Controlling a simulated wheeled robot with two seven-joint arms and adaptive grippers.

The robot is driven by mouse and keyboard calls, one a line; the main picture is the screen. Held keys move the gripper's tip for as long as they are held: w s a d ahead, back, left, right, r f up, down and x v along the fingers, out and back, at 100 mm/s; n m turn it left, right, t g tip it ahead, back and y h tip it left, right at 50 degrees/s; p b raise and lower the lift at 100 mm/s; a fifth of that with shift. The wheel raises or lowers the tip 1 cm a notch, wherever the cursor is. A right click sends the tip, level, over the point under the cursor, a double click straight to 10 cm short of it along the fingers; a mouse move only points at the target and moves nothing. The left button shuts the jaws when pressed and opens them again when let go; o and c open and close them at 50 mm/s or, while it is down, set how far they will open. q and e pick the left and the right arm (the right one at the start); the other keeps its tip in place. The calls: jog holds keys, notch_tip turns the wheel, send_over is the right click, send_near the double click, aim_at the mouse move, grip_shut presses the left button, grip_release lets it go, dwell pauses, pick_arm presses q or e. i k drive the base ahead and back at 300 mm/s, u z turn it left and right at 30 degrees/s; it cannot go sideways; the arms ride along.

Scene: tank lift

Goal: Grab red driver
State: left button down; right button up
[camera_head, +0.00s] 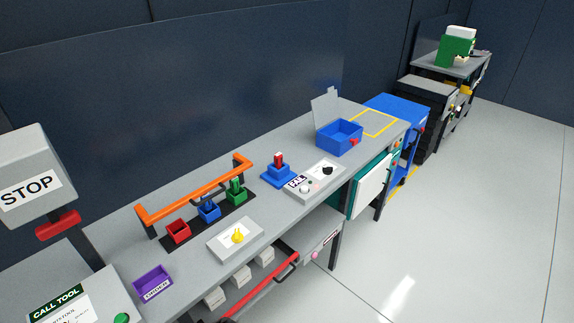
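A small red upright piece (278,158), which looks like the red driver, stands in a blue block-like base (278,174) near the middle of the grey workbench. A red square holder (178,232) on a black strip looks empty. Beside it are a blue holder (208,212) and a green holder (236,194), each with a piece of its own colour standing in it. Neither of my grippers is in view.
An orange rail (195,190) runs behind the holders. A purple tray (152,283), a panel with a yellow knob (237,238), a white control box (318,176) and an open blue bin (340,138) sit on the bench. A STOP box (30,190) stands at left. Floor at right is clear.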

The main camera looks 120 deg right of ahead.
aim_at(278, 158)
jog(key=z, duration=3.75)
